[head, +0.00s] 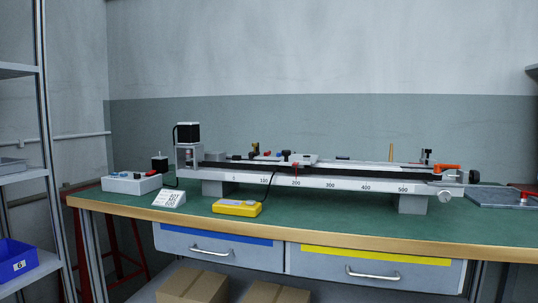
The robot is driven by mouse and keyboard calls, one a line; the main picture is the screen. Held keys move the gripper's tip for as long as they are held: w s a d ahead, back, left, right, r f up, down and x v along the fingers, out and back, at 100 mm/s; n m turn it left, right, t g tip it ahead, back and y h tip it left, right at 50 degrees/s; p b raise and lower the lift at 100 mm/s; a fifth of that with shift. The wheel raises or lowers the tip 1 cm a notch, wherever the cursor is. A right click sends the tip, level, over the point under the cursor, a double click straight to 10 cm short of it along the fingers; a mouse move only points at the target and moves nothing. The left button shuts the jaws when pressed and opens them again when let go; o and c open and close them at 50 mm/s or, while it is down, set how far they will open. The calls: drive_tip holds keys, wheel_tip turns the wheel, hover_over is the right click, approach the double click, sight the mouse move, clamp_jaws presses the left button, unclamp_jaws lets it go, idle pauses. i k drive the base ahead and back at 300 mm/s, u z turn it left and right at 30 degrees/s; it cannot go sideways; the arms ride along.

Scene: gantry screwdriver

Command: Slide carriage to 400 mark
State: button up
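A long linear rail (345,176) lies on blocks on the green workbench. Its front scale (330,184) is marked from 0 at left to 500 at right. The light grey carriage (298,159) sits on the left half of the rail. A red pointer (295,169) at the carriage stands at about the 200 mark. An orange-red lever (447,167) and a dark knob (474,177) are at the rail's right end. My gripper is not in view.
A black motor (187,133) stands at the rail's left end. A yellow box (237,208) with a cable, a white sign (169,199) and a grey control box (131,183) stand on the green bench top (320,219). Shelves (20,172) are at far left.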

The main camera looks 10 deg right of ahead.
sight(298, 160)
drive_tip(key=u, duration=0.65)
drive_tip(key=k, duration=0.9)
drive_tip(key=z, duration=0.9)
drive_tip(key=i, duration=0.95)
